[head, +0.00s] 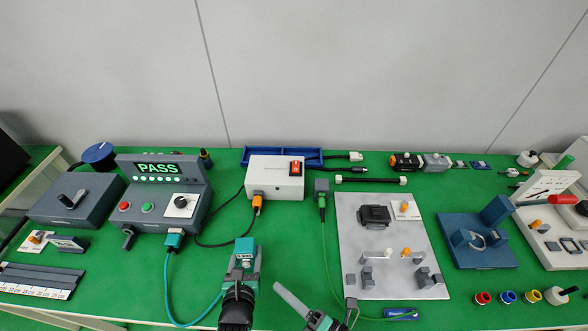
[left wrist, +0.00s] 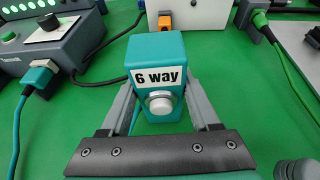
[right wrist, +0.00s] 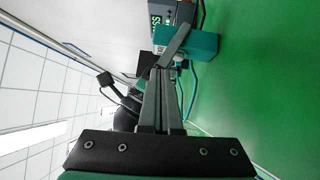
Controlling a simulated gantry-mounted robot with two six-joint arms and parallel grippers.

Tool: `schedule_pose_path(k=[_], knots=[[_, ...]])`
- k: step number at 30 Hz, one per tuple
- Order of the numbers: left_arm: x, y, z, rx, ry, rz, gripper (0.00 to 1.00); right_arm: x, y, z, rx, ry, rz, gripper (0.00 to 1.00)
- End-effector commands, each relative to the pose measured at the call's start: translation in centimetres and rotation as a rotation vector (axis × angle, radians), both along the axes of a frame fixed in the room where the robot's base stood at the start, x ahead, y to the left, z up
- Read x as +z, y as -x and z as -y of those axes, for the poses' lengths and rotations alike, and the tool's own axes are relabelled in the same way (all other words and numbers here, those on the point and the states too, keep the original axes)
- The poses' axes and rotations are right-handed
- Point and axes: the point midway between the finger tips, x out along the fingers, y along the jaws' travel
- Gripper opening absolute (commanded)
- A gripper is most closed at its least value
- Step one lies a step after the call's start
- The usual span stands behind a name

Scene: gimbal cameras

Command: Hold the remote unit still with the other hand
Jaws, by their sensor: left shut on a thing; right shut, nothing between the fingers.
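The remote unit is a teal box labelled "6 way" with a silver round button (left wrist: 160,103). It also shows in the head view (head: 246,251) and, from the side, in the right wrist view (right wrist: 203,42). My left gripper (left wrist: 160,95) is shut on it, one finger on each side, and holds it up in front of the bench gear. My right gripper (head: 278,288) is shut and empty, just right of and nearer than the unit in the head view. Its closed fingers (right wrist: 160,75) point towards the unit; whether they touch it, I cannot tell.
The tester (head: 158,190) shows "PASS"; a teal cable (head: 168,277) runs from its plug towards the unit. A white box with a red switch (head: 275,180) stands behind. A grey plate with parts (head: 385,235) and a green cable (head: 325,240) lie right. Green mat around the unit is mostly clear.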

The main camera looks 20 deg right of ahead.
Motion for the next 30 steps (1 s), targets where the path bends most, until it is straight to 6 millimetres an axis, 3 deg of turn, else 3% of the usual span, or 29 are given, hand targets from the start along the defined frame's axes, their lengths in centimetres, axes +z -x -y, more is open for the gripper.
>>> schedule_pose_path(k=[12,30], knots=[[-0.5,0.1,-0.2,0.003,-0.007,-0.01,0.09,7.5,-3.9,0.2,-0.013,-0.036,0.16,0.0],[-0.6,0.1,-0.3,0.003,-0.007,-0.011,0.09,19.0,-6.8,1.9,-0.059,-0.158,0.362,0.0]])
